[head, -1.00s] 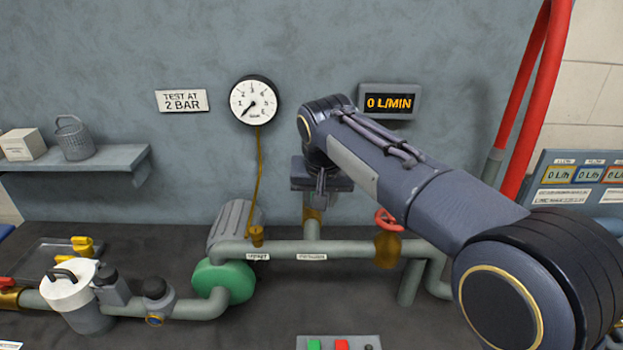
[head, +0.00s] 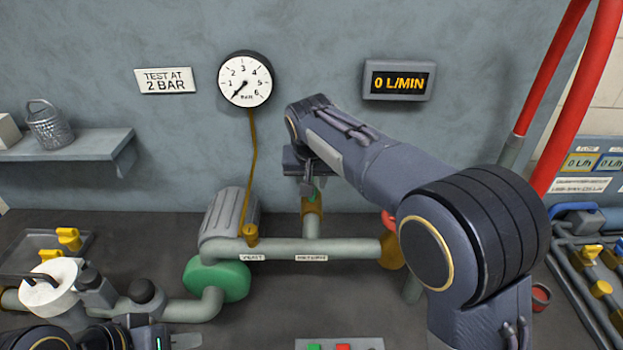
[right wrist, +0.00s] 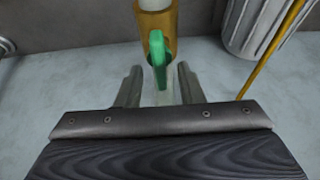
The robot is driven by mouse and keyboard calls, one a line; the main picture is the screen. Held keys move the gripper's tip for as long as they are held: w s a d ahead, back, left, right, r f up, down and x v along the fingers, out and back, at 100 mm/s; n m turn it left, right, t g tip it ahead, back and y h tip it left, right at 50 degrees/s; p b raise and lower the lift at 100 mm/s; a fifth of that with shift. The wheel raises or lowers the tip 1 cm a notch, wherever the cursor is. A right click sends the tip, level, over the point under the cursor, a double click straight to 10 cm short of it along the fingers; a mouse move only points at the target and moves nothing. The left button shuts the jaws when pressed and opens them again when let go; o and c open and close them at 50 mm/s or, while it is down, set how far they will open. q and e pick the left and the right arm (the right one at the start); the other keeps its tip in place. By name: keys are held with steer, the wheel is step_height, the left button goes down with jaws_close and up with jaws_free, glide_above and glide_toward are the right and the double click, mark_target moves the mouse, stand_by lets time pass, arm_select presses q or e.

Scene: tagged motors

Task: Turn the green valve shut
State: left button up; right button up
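The green valve handle (right wrist: 158,50) stands on a brass valve body (right wrist: 157,18) in the right wrist view. In the head view a sliver of the green handle (head: 315,194) shows above the brass body (head: 311,211) on a short upright pipe. My right gripper (right wrist: 160,67) is open, its two fingers either side of the handle's end, with gaps on both sides. In the head view the right gripper (head: 307,188) is small and partly hides the handle. My left gripper (head: 160,340) is at the bottom left edge, partly cut off; its fingers are unclear.
A grey pipe (head: 320,248) runs below the valve, with a green pump (head: 216,280) at left and a red-handled valve (head: 391,250) at right. The gauge (head: 245,80) points low; the display (head: 399,81) reads 0 L/MIN. A button box (head: 340,345) sits in front.

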steer(key=shift+w+f, duration=0.1)
steer(key=shift+f, duration=0.2)
jaws_close()
